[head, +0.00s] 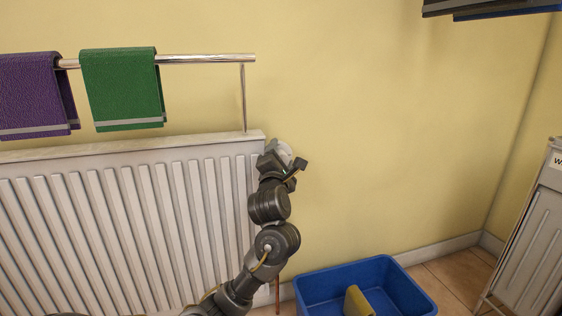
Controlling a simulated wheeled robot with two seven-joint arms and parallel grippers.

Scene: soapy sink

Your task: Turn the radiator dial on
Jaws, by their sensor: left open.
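The white ribbed radiator (130,220) stands against the yellow wall at the left. A small pale round part, which looks like the radiator dial (284,152), shows at the radiator's upper right end, partly hidden behind my left gripper. My left gripper (296,167) is at that spot, with its dark fingers apart around or just in front of the dial; I cannot tell whether they touch it. The dial's marking and setting cannot be seen. My right gripper is not in view.
A chrome rail (205,58) above the radiator holds a green towel (122,88) and a purple towel (32,95). A blue tub (325,287) with a yellowish item (357,302) stands on the floor. A grey-white panel (530,235) is at the right. The wall between is clear.

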